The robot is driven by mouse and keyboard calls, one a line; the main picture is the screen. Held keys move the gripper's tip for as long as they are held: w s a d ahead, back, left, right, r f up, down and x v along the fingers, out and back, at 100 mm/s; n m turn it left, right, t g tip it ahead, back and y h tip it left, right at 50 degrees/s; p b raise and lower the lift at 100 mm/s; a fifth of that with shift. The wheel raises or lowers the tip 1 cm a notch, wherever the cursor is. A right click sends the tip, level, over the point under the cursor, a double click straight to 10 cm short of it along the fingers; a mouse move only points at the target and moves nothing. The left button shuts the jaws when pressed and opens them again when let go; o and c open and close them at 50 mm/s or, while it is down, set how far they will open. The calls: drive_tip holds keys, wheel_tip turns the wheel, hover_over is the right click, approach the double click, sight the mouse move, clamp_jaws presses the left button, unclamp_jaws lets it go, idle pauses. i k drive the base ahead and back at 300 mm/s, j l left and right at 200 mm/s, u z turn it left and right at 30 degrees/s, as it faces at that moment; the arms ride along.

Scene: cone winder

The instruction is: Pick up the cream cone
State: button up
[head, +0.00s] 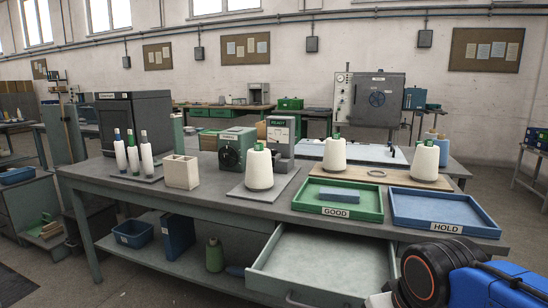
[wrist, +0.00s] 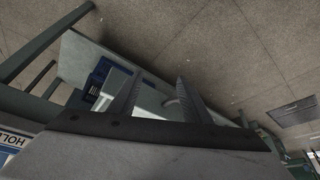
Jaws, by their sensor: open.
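Several cream cones stand upright on the bench in the head view. One cream cone (head: 259,170) stands on a grey plate beside the green machine. A second cream cone (head: 334,155) stands farther back, and a third cream cone (head: 425,162) stands to the right behind the blue HOLD tray (head: 445,211). No cone shows in the wrist view, and my gripper is outside the head view.
A green GOOD tray (head: 337,199) holds a blue-grey block. An open drawer (head: 325,262) juts from the bench front. A cream box (head: 181,172) and three thin bobbins (head: 133,152) stand at left. The wrist view shows mostly bare floor (wrist: 230,50).

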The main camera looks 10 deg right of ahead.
sight(259, 176)
drive_tip(key=j+u, duration=0.35)
drive_tip(key=j, duration=1.05)
drive_tip(key=i+z, duration=0.15)
drive_tip(key=i, duration=0.45)
